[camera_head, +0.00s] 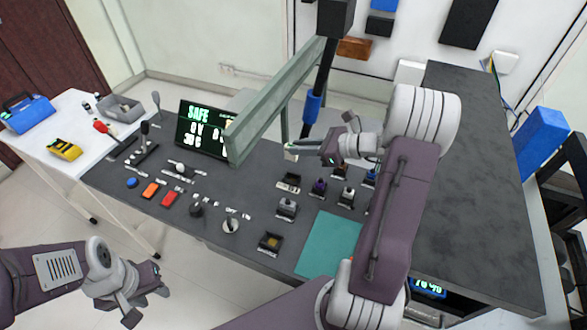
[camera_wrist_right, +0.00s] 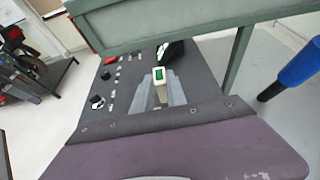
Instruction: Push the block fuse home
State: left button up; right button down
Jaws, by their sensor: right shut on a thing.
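My right gripper (camera_head: 307,151) reaches in from the right above the dark bench top, below the grey-green beam. It is shut on a small white block with a green face, which looks like the block fuse (camera_wrist_right: 159,76). The fuse sits between the grey fingers in the right wrist view; in the head view it is a small pale piece (camera_head: 291,152) at the fingertips. The fuse appears held above the bench, apart from the dark sockets below. I cannot tell which socket takes it. My left gripper (camera_head: 146,302) is at the lower left, open and empty, away from the bench.
The grey-green beam (camera_head: 270,100) crosses close above my right gripper. A display reading SAFE (camera_head: 202,130) stands at the back. Several connectors (camera_head: 287,208), buttons and knobs dot the dark bench. A teal mat (camera_head: 328,243) lies at the front. A white table (camera_head: 60,125) holds tools at left.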

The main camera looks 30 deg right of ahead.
aim_at(300, 179)
jog(key=f+b, duration=0.1)
jog(key=f, duration=0.5)
jog(key=shift+s, duration=0.2)
jog(key=shift+w+f, duration=0.1)
jog(key=shift+f, duration=0.15)
jog(key=f, duration=0.3)
jog(key=shift+s+a+f+b, duration=0.15)
jog(key=shift+s+f+b, duration=0.05)
jog(key=shift+b, duration=0.15)
jog(key=shift+w, duration=0.1)
pick_arm(q)
jog(key=shift+s+a+f, duration=0.1)
jog(key=shift+s+f, duration=0.15)
jog(key=shift+f, duration=0.65)
pick_arm(e)
jog(key=c, duration=1.3)
grip_release()
jog(key=shift+c, duration=0.2)
pick_arm(q)
jog(key=shift+r, duration=0.1)
